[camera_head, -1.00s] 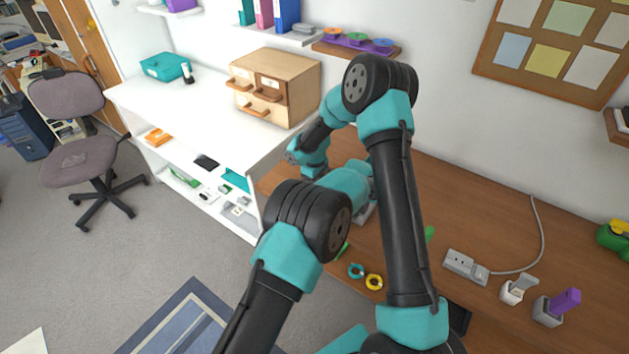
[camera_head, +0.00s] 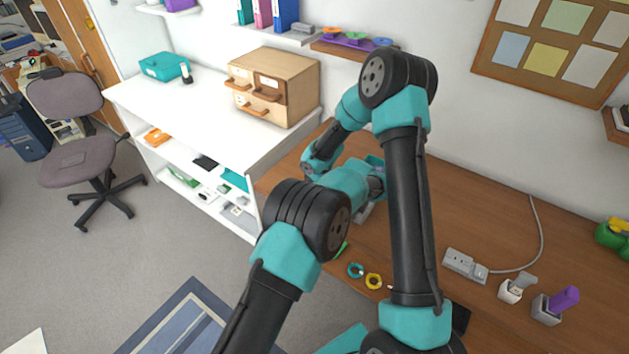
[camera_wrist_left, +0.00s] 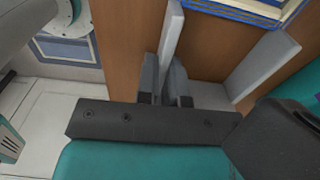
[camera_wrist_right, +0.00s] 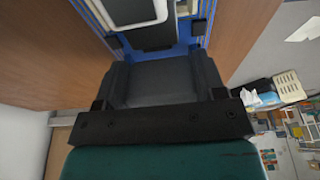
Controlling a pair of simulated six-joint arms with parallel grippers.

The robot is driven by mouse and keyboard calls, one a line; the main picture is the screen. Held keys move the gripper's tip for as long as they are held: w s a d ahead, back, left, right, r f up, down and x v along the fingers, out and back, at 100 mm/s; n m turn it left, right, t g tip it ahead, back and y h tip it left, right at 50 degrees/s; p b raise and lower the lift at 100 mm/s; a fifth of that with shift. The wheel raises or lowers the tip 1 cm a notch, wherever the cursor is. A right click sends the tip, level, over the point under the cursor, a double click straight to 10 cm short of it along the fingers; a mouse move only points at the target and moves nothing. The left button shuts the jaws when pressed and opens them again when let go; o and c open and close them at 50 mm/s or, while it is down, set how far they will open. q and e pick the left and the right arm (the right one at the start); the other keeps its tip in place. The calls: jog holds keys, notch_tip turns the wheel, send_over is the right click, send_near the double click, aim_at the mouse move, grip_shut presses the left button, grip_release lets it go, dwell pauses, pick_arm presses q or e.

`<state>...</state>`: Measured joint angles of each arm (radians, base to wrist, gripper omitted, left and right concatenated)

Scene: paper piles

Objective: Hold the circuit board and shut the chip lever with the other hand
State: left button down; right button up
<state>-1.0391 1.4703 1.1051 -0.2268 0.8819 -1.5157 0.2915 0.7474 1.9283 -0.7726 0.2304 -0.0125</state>
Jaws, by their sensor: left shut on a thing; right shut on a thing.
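In the right wrist view, a blue board with pale lines, which looks like the circuit board (camera_wrist_right: 190,48), lies between the fingers of my right gripper (camera_wrist_right: 158,38). A white, grey and black part (camera_wrist_right: 140,12) sits over it; I cannot make out the chip lever. In the left wrist view, my left gripper (camera_wrist_left: 168,88) is shut around a thin grey upright plate (camera_wrist_left: 172,40). A blue edge with gold lines (camera_wrist_left: 235,12) shows beyond it at the top. In the head view my arms hide both gripper tips and the board.
A grey piece (camera_head: 364,214) stands on the brown table (camera_head: 480,220) beside my arms. Teal (camera_head: 355,270) and yellow (camera_head: 374,281) rings lie at the front edge. A power strip (camera_head: 465,265) and grey holders (camera_head: 515,289) stand to the right.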

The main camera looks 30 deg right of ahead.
dwell(0.3)
jog(key=o, duration=0.9)
jog(key=shift+r, duration=5)
